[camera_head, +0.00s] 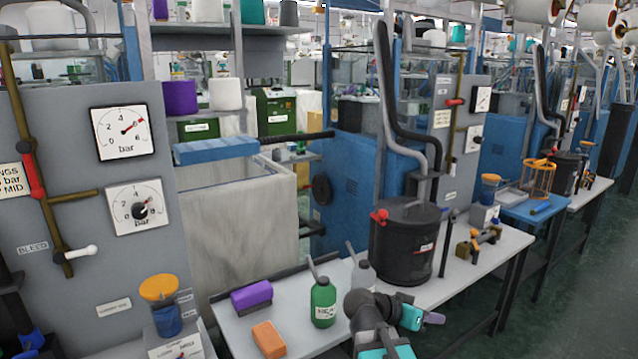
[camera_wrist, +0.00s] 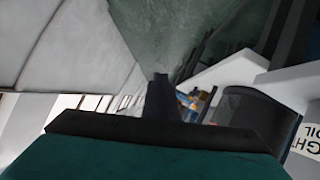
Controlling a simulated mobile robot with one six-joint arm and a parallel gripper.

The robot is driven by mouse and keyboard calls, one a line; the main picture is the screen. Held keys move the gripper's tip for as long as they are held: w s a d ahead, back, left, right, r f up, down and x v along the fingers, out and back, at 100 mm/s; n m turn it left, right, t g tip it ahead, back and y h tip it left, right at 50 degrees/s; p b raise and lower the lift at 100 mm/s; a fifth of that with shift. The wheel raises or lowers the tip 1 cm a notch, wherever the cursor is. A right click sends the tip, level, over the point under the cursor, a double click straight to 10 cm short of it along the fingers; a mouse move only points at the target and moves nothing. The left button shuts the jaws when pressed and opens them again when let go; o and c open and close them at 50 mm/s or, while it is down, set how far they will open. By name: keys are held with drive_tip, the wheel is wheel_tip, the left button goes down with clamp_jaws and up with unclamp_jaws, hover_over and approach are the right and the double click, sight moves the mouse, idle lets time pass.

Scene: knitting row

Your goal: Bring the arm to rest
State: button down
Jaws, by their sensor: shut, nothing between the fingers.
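My arm (camera_head: 372,312) rises from the bottom of the head view, with dark joints and teal parts. My gripper (camera_head: 434,318) points to the right, low in front of the white bench. In the wrist view my gripper (camera_wrist: 160,92) shows as a dark narrow shape at the middle, with its fingers together and nothing between them. It appears to hang in free space, apart from the things on the bench.
On the bench (camera_head: 480,275) stand a green bottle (camera_head: 323,302), a grey bottle (camera_head: 363,275) and a black tank (camera_head: 404,240). An orange block (camera_head: 268,339) and a purple block (camera_head: 251,297) lie left. The green floor (camera_head: 560,310) at right is clear.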

drive_tip(key=s+f+n+g+y+p, duration=0.25)
drive_tip(key=s+f, duration=0.65)
drive_tip(key=f, duration=0.5)
drive_tip(key=s+f+n+g+y+p, duration=0.1)
drive_tip(key=s+f+g+y+p, duration=0.2)
drive_tip(key=s+f, duration=0.8)
drive_tip(key=s+a+f+n+g+y+p, duration=0.2)
drive_tip(key=s+a+f+g+y, duration=0.15)
drive_tip(key=s+f, duration=0.85)
drive_tip(key=s+a+f+n+y, duration=0.3)
drive_tip(key=a+f+n, duration=0.1)
drive_tip(key=a, duration=0.4)
drive_tip(key=shift+a+g, duration=0.3)
drive_tip(key=shift+a, duration=0.1)
